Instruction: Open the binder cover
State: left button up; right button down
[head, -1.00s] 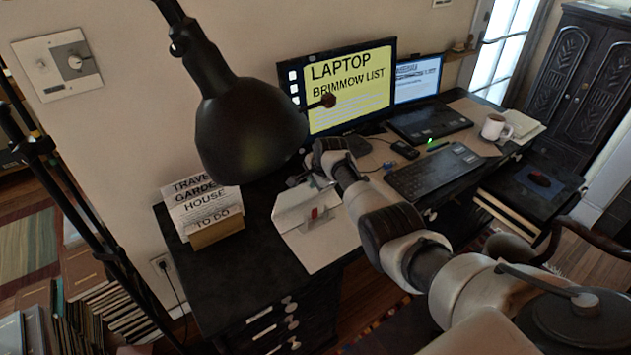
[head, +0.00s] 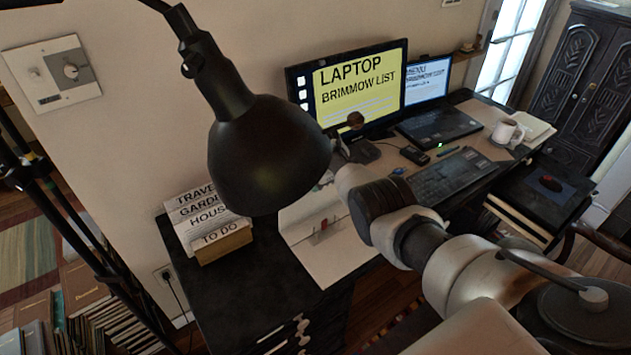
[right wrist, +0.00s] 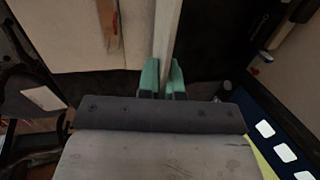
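The pale binder (head: 330,262) lies on the dark desk below the lamp, with a small clip bearing a red mark (head: 323,227) on it. In the right wrist view its cover (right wrist: 168,35) shows as a narrow pale strip, nearly edge-on. The teal fingers of my right gripper (right wrist: 163,80) are on both sides of that strip and appear closed on it. In the head view the right gripper (head: 326,180) is mostly hidden by the lamp and my own arm. My left gripper is out of view.
The black desk lamp (head: 268,155) hangs close to my right gripper. A letter holder (head: 222,243) stands left of the binder. The monitor (head: 360,85), laptop (head: 438,122), keyboard (head: 452,178) and mug (head: 506,132) stand at the right.

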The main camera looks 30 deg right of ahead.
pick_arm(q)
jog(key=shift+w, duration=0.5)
pick_arm(e)
jog(key=shift+w+a+f, duration=0.1)
jog(key=shift+w+f, duration=0.1)
jog(key=shift+w, duration=0.3)
jog(key=c, duration=1.5)
grip_release()
jog(key=shift+o, duration=0.9)
jog(key=shift+w+f, duration=0.1)
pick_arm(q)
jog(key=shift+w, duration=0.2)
